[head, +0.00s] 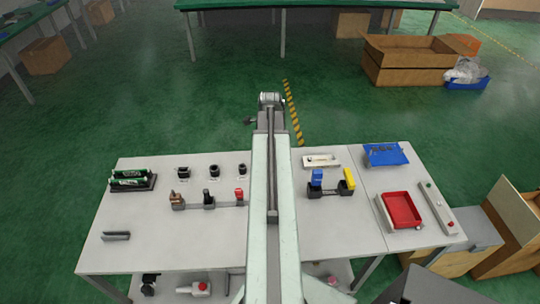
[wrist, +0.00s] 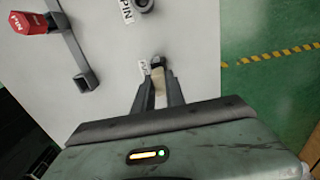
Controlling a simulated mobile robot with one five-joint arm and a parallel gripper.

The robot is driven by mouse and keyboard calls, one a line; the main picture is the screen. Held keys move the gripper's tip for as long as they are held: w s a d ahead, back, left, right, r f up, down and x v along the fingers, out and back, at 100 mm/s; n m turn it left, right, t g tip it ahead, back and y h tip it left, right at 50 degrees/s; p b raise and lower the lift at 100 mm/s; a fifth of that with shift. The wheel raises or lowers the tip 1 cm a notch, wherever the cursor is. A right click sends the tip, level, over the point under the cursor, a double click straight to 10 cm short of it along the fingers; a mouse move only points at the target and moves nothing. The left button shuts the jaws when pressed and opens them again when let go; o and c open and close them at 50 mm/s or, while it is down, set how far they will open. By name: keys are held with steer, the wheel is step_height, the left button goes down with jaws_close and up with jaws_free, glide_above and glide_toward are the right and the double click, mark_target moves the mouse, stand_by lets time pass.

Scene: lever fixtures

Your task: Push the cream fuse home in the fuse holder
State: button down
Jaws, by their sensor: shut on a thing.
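The cream fuse (wrist: 159,91) sits between the two dark fingers of my gripper (wrist: 160,80) in the wrist view, and the gripper is shut on it. A small dark round holder (wrist: 158,61) shows just beyond the fuse's far end, in line with it. I cannot tell whether the fuse's tip is in the holder or only over it. The fingers hide part of the fuse. In the head view my arm covers this spot, and neither fuse nor fingertips can be made out.
A dark rail stand has a red piece (wrist: 34,22) and an empty square slot (wrist: 86,81). Another dark ring holder (wrist: 144,5) lies near a PIN label. The table edge and green floor are to the right. A blue-and-yellow fixture (head: 330,190) and red tray (head: 402,210) stand right of my arm.

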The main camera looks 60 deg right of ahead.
steer(key=shift+f+b, duration=1.05)
steer(key=shift+f, duration=0.1)
steer(key=c, duration=1.3)
jaws_free()
steer(key=shift+r, duration=0.1)
step_height(320, 180, up, 8)
steer(key=p, duration=0.8)
